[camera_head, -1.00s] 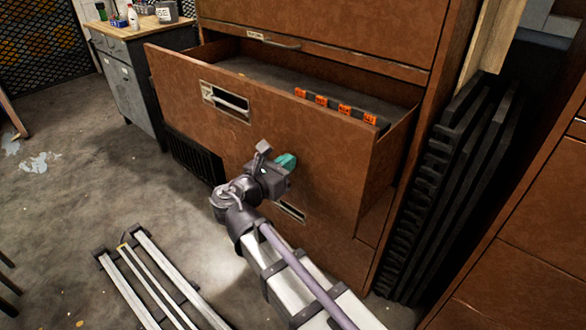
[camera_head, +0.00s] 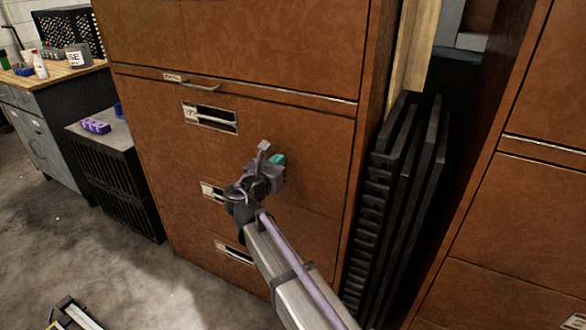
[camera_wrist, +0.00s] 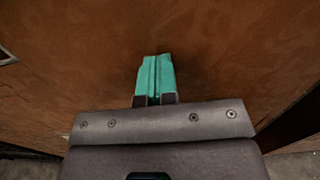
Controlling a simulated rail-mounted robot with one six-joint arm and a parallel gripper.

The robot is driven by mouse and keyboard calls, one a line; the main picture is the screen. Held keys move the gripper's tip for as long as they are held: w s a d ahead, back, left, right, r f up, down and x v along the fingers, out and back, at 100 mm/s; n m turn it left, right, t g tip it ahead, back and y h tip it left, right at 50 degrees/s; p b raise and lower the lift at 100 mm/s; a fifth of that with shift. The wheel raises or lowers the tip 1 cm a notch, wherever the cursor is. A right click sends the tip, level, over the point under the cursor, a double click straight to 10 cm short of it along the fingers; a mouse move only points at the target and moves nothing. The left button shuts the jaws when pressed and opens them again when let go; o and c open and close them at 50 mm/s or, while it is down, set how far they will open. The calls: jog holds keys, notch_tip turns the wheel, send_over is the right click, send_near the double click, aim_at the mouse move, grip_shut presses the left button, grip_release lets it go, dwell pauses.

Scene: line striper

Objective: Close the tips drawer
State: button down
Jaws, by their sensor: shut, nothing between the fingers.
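The drawer front (camera_head: 312,135) that stood open a second ago now sits flush in the brown cabinet, with no gap or inside showing in the head view. It has a recessed metal handle with a label (camera_head: 210,117) that I cannot read, so I cannot confirm the tips name. My gripper (camera_head: 278,160) is at the right-hand part of this front, at or very near its surface. In the wrist view its teal fingers (camera_wrist: 155,78) are together and empty, pointing at the brown surface (camera_wrist: 230,50). Whether they touch it is hard to tell.
Dark ribbed panels (camera_head: 400,200) stand in the gap right of the cabinet, beside another brown cabinet (camera_head: 520,200). A black crate-like stand (camera_head: 120,185) with a purple item (camera_head: 95,126) and a workbench (camera_head: 60,85) are at left.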

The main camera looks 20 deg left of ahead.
jog(key=shift+w+a+r, duration=0.1)
jog(key=shift+w, duration=0.5)
jog(key=s+a, duration=0.1)
jog(key=s, duration=1.3)
jog(key=shift+s, duration=0.3)
